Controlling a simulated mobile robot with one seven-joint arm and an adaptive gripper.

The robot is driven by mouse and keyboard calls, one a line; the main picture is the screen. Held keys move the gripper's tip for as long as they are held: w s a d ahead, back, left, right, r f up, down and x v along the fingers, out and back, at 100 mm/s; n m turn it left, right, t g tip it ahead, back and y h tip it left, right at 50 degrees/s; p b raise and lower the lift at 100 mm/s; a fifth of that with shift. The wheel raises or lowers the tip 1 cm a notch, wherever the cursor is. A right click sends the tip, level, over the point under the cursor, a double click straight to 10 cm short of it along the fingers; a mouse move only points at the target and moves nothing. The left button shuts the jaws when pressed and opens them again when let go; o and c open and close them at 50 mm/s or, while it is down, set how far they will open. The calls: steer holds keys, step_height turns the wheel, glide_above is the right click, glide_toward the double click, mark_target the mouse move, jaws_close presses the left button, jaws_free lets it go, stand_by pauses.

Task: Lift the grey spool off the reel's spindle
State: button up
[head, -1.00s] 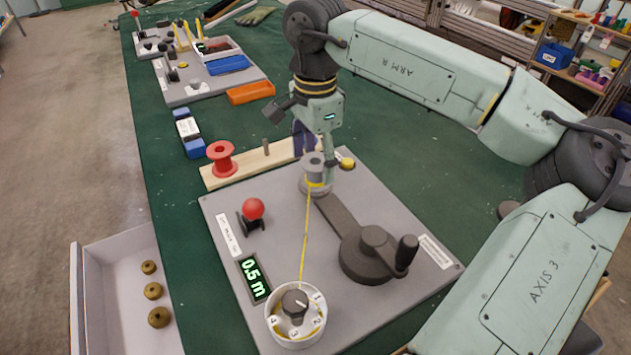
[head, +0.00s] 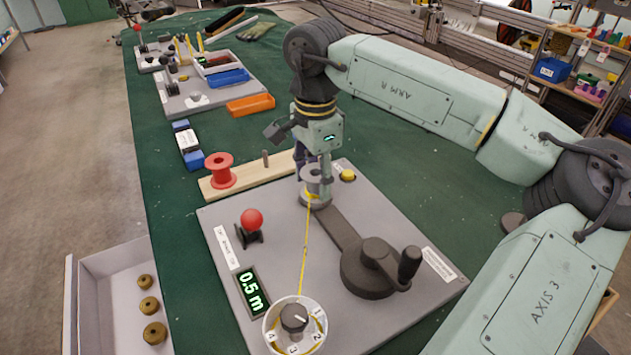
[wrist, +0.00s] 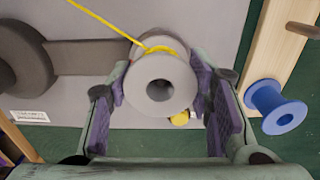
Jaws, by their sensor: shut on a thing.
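The grey spool (head: 315,186) stands upright at the reel's spindle, at the end of the dark flat arm on the grey board. Yellow thread is wound on it and runs taut to the white numbered dial. In the wrist view the spool (wrist: 170,65) shows its round flange and central hole, between the purple finger pads. My gripper (head: 316,170) is shut on the spool from above; it also shows in the wrist view (wrist: 165,95). The spindle is hidden by the spool and fingers, and I cannot tell whether the spool has risen on it.
The grey board (head: 310,245) carries a red ball knob (head: 251,219), a crank handle (head: 409,262), a 0.5 m display (head: 253,288), a yellow button (head: 347,175) and the dial (head: 294,325). A red spool (head: 220,170) and a blue spool (wrist: 275,105) are close by.

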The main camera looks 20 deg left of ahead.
steer(key=shift+c, duration=0.7)
steer(key=shift+r+p, duration=2.25)
steer(key=shift+r, duration=1)
steer(key=shift+r, duration=0.1)
